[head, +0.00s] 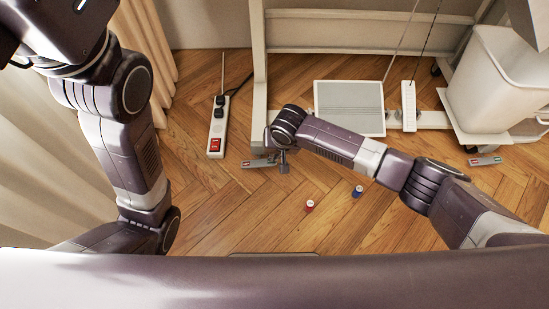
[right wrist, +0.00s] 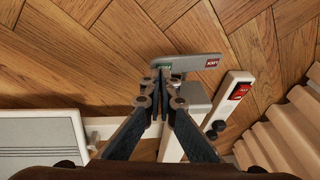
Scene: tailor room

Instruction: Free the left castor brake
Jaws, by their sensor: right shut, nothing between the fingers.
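The left castor brake is a flat grey pedal (head: 256,163) at the foot of the table frame's left leg. The castor wheel is mostly hidden behind my arm. My left gripper is out of view.
A power strip (head: 217,134) with a red switch lies left of the pedal. A grey foot treadle (head: 350,105), a white strip (head: 409,105) and a white bin (head: 494,85) stand right. Red (head: 310,205) and blue (head: 357,191) spools lie in front. Another pedal (head: 484,161) is far right.

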